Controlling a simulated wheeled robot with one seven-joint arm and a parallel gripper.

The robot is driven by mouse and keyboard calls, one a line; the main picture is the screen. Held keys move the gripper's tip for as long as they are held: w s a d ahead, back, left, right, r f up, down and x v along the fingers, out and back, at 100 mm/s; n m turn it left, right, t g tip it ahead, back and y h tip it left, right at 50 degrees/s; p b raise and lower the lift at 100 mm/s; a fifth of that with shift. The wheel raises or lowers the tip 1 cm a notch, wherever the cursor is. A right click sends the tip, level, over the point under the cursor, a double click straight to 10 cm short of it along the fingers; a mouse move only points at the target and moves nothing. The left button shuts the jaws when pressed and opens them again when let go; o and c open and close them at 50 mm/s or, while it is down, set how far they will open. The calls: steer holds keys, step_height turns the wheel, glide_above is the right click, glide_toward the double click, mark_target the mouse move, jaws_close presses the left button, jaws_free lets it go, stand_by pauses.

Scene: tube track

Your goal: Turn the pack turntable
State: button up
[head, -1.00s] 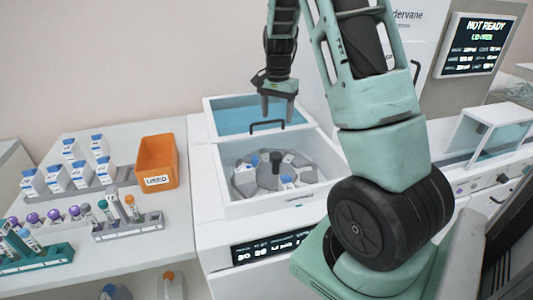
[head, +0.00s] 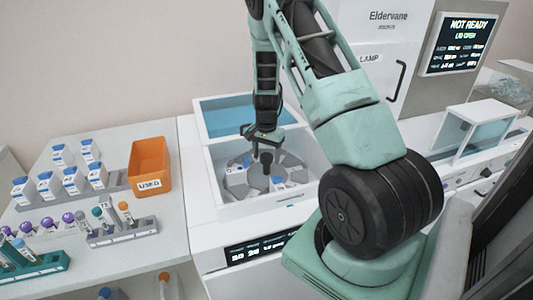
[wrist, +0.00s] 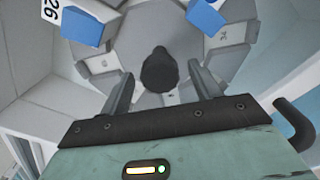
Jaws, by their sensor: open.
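The pack turntable (head: 250,184) is a grey segmented disc inside the open white bay of the analyser. A dark upright knob (head: 267,161) stands at its centre. In the wrist view the turntable (wrist: 110,65) fills the upper middle, with the black knob (wrist: 159,70) at its hub. My gripper (head: 261,150) is over the turntable at the knob. In the wrist view my gripper (wrist: 160,90) is open, one finger on each side of the knob, with gaps showing. Packs with blue tops (wrist: 205,18) sit on the disc.
The bay's white walls (head: 222,213) surround the turntable. The raised lid (head: 235,117) with a blue panel and dark handle stands behind. An orange USED bin (head: 150,168), white bottles and tube racks (head: 122,233) stand left. The screen (head: 461,44) reads NOT READY, LID OPEN.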

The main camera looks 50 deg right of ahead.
jaws_close()
steer(key=shift+n, duration=0.4)
steer(key=shift+n+b, duration=1.1)
steer(key=shift+n, duration=0.8)
steer(key=shift+n+b, duration=0.65)
steer(key=shift+n, duration=5.85)
steer(key=shift+w+n, duration=0.1)
steer(key=shift+n, duration=0.3)
